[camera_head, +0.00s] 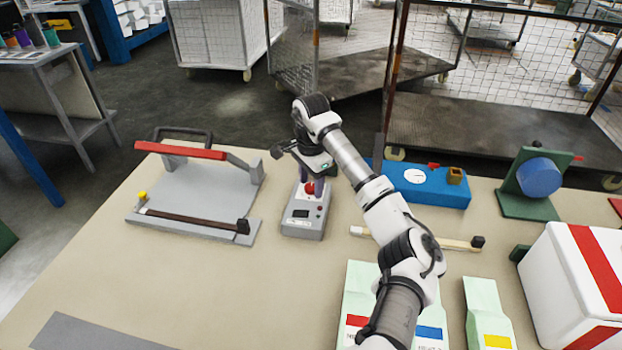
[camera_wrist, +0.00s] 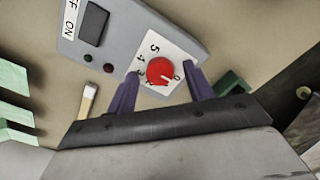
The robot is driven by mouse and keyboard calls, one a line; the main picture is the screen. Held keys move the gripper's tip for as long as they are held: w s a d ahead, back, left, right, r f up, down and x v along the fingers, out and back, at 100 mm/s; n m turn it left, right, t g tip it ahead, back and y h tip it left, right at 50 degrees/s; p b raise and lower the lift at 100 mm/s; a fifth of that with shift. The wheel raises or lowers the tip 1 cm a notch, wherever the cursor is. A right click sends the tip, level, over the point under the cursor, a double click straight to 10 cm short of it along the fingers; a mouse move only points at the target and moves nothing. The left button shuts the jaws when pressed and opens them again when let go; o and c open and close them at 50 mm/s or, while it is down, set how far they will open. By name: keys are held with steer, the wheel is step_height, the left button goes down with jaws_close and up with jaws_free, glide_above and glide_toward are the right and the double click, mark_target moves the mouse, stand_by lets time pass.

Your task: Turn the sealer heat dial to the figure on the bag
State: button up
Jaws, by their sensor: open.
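The figures 5 and 4 and what looks like a 0 are readable around the dial. Its pale pointer mark faces the lower right in the wrist view. My gripper (camera_wrist: 163,76) is open, with its purple fingers on either side of the dial; I cannot tell whether they touch it. Pale green bags (camera_head: 487,308) with coloured labels lie at the front; their print is too small to read.
A grey press with a red handle (camera_head: 181,150) stands left of the box. A blue unit (camera_head: 425,188), a brush-like tool (camera_head: 458,244), a green stand with a blue disc (camera_head: 538,178) and a white box with red stripes (camera_head: 560,270) are right. The front left table is mostly clear.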

steer(key=shift+c, duration=0.4)
steer(key=c, duration=0.9)
